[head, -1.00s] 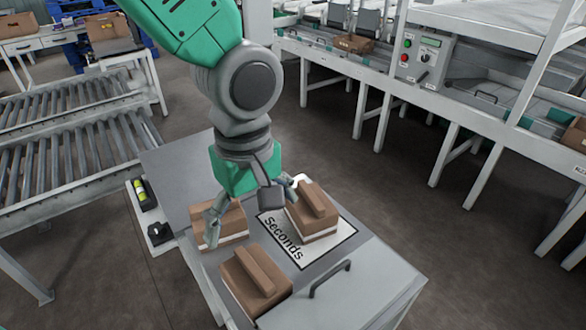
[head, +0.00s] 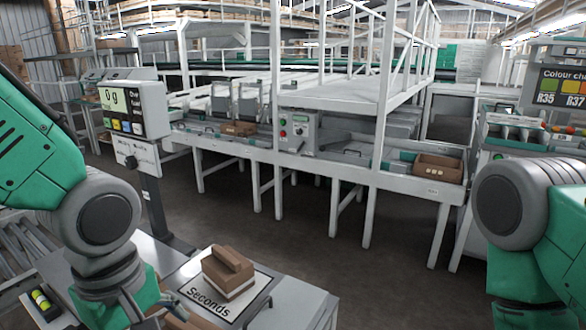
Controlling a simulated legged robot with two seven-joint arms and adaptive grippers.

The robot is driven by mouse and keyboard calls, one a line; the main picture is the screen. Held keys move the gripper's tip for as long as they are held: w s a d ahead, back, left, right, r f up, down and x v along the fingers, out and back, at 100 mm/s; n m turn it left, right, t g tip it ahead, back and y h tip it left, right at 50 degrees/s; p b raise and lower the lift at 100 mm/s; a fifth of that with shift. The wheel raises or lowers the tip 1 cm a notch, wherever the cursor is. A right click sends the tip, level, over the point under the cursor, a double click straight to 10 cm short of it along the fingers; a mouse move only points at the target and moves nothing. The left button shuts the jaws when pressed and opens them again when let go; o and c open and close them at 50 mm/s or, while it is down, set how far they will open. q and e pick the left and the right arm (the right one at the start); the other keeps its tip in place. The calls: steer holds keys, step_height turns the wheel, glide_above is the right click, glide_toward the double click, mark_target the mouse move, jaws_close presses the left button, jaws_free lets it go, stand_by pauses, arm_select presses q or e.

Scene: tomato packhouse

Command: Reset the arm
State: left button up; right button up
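My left arm comes in from the left of the head view. My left gripper (head: 143,306) hangs low over the grey cart top, cut off by the bottom edge, so its fingertips and opening are hidden. My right arm (head: 520,215) shows at the right edge as an upper link and joint; its gripper is out of view. A brown box (head: 229,271) with a raised bar on top sits on the white "Seconds" mat (head: 205,302), apart from the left gripper. Part of another brown box (head: 182,321) shows at the bottom edge beside the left gripper.
A scale display (head: 135,110) reading 0 g stands on a post behind the cart. A long grey packing bench (head: 340,175) with a control box (head: 298,131) runs across the back. A brown crate (head: 438,168) sits on it. Clear floor lies between cart and bench.

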arm_select(q)
steer(key=s+a+f+m+h, duration=0.1)
steer(key=s+f+m, duration=0.15)
steer(key=f, duration=0.75)
steer(key=s+a+f+m, duration=0.1)
steer(key=f+m, duration=0.3)
steer(key=f, duration=0.5)
steer(key=s+a+f+m+y, duration=0.1)
steer(key=s+a+f+m, duration=0.5)
steer(key=s+f, duration=0.3)
step_height(320, 180, down, 2)
steer(key=shift+s+a+f+t, duration=0.1)
steer(key=shift+s+a+t, duration=0.15)
steer(key=shift+a, duration=0.25)
steer(key=shift+m, duration=0.25)
